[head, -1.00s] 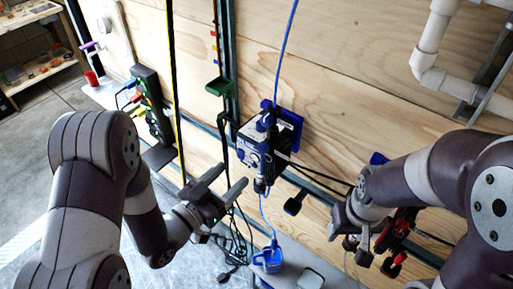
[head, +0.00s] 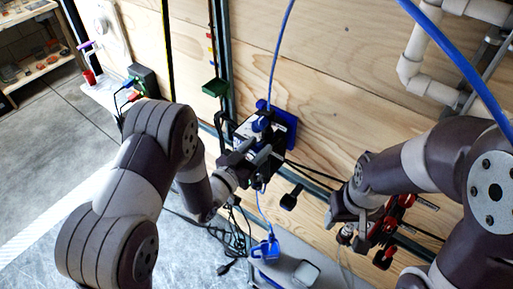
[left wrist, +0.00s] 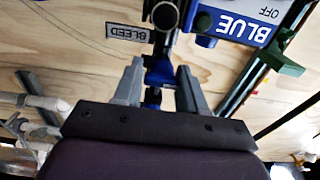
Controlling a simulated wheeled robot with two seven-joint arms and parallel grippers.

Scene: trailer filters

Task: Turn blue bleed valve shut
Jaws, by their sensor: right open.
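The blue filter unit (head: 259,125) is mounted on the plywood wall, with a blue hose rising from its top. In the left wrist view, a blue valve handle (left wrist: 160,74) sits below a dark pipe, close to a "BLEED" label (left wrist: 128,31). My left gripper (head: 254,160) is at the lower front of the unit and partly hides it. The left wrist view shows its fingers (left wrist: 160,68) open, one on each side of the blue handle; contact cannot be told. My right gripper (head: 355,240) is open, off to the right by the red fittings.
Red fittings (head: 397,212) line the wall on the right, below white pipes (head: 413,70). A blue jug-like item (head: 264,250) and loose black cables (head: 226,238) lie below the unit. A "BLUE OFF" sign (left wrist: 247,22) is beside the valve.

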